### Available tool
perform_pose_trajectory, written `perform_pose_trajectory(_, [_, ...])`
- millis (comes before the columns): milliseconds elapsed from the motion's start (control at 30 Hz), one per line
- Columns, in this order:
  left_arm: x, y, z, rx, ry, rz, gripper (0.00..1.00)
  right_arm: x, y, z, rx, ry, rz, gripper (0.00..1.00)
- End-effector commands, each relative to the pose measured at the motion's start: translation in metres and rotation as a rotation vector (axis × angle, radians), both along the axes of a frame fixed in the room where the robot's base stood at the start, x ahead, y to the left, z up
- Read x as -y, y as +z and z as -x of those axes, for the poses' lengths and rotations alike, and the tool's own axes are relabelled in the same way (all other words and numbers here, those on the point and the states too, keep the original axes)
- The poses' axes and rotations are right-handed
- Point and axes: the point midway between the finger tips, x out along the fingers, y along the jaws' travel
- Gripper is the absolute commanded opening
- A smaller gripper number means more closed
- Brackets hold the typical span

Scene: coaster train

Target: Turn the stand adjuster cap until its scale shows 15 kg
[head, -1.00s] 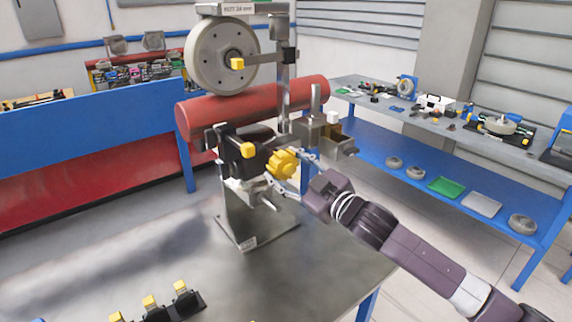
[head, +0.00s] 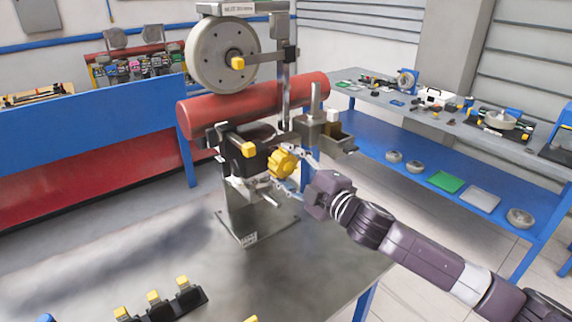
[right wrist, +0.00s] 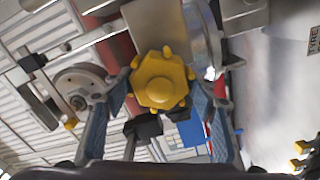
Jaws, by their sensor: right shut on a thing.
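The yellow lobed adjuster cap (head: 284,164) sits on the right side of the metal stand (head: 243,205), on the workbench. My right gripper (head: 288,167) reaches in from the right and is shut on the cap, one finger on each side. In the right wrist view the cap (right wrist: 160,80) faces the camera, with its hexagonal centre and round lobes, between the blue-grey fingers (right wrist: 160,88). No scale marks or kg figure can be read in either view. My left gripper is not in view.
A grey wheel (head: 222,52) and a red cylinder (head: 255,103) are above and behind the cap. A black rack with yellow-topped pieces (head: 190,300) is at the bench front. The bench middle is clear.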

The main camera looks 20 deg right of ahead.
Motion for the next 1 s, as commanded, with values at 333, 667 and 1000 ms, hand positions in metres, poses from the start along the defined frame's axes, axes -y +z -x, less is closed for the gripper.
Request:
perform_pose_trajectory(333, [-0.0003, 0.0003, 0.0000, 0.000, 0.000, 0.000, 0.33, -0.0003, -0.0001, 0.0001, 0.004, 0.001, 0.010, 0.28])
perform_pose_trajectory(667, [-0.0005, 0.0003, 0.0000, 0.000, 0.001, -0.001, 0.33, -0.0003, -0.0002, 0.0001, 0.004, 0.001, 0.009, 0.70])
perform_pose_trajectory(1000, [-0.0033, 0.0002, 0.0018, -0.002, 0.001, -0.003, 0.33, 0.0016, -0.0012, 0.0038, 0.002, -0.001, 0.009, 0.70])
